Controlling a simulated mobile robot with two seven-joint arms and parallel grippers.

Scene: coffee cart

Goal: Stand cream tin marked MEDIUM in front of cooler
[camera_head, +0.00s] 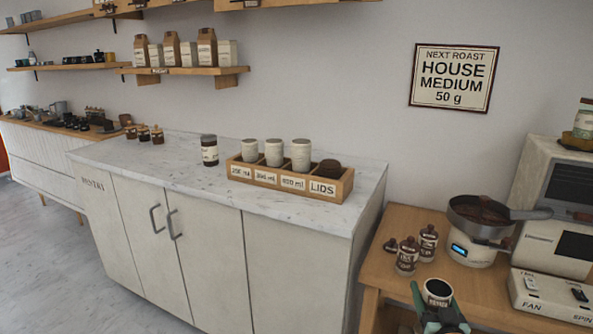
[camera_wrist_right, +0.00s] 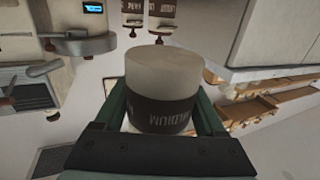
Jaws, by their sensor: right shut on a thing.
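The cream tin (camera_head: 438,291) has a dark band and is held upright in my right gripper (camera_head: 441,312), low at the right of the head view. In the right wrist view the cream tin (camera_wrist_right: 160,70) fills the space between the green fingers of the right gripper (camera_wrist_right: 160,118), and its dark label reads MEDIUM, upside down. The fingers are shut on its sides. A low white box marked FAN and SPIN (camera_head: 545,297) stands at the right; I cannot tell whether it is the cooler. My left gripper is not in view.
Bare wood shows in front of that base. A counter with a cup crate (camera_head: 345,186) stands left.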

